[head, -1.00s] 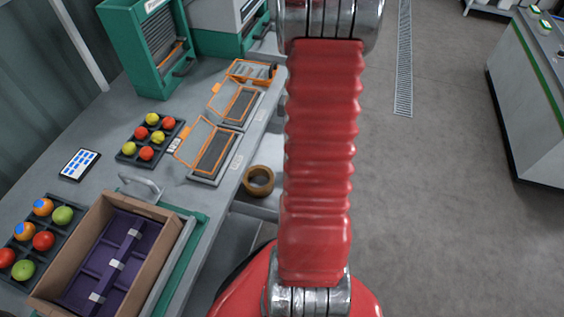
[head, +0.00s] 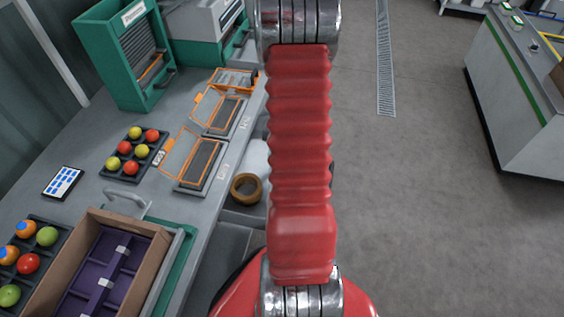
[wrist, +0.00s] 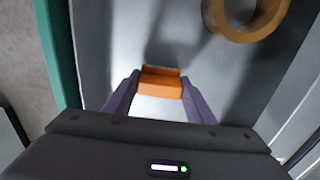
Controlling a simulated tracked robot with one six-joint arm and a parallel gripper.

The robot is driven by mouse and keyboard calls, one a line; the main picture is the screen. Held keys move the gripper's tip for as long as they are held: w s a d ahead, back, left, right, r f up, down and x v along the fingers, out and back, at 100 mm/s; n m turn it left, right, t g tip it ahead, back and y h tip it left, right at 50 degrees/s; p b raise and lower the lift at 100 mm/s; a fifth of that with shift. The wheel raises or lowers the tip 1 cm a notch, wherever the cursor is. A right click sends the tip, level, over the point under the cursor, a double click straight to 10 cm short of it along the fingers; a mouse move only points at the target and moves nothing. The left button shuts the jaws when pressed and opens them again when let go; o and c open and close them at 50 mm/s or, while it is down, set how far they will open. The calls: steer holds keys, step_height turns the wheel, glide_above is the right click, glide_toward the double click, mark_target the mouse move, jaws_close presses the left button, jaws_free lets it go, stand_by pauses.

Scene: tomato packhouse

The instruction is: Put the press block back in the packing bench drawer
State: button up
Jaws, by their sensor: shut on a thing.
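My gripper (wrist: 160,84) shows in the wrist view with its two purple fingers shut on an orange press block (wrist: 160,86). The block is held between the fingertips, above a grey surface that looks like the floor of the open drawer (wrist: 172,30). I cannot tell whether the block touches that surface. In the head view the open drawer (head: 243,213) juts from the front of the packing bench (head: 212,205). There my red arm fills the middle and the gripper and block are hidden.
A brown ring (head: 246,203) lies in the drawer, beyond the block to the right in the wrist view (wrist: 214,28). The bench top carries a cardboard box (head: 140,262), tomato trays, a tablet (head: 63,183) and orange-framed devices. Open floor lies right.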

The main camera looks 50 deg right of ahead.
steer(key=shift+f, duration=0.65)
steer(key=shift+f, duration=0.1)
steer(key=o, duration=0.9)
step_height(320, 180, up, 12)
steer(key=shift+r, duration=0.1)
stand_by(0.6)
steer(key=shift+w, duration=0.1)
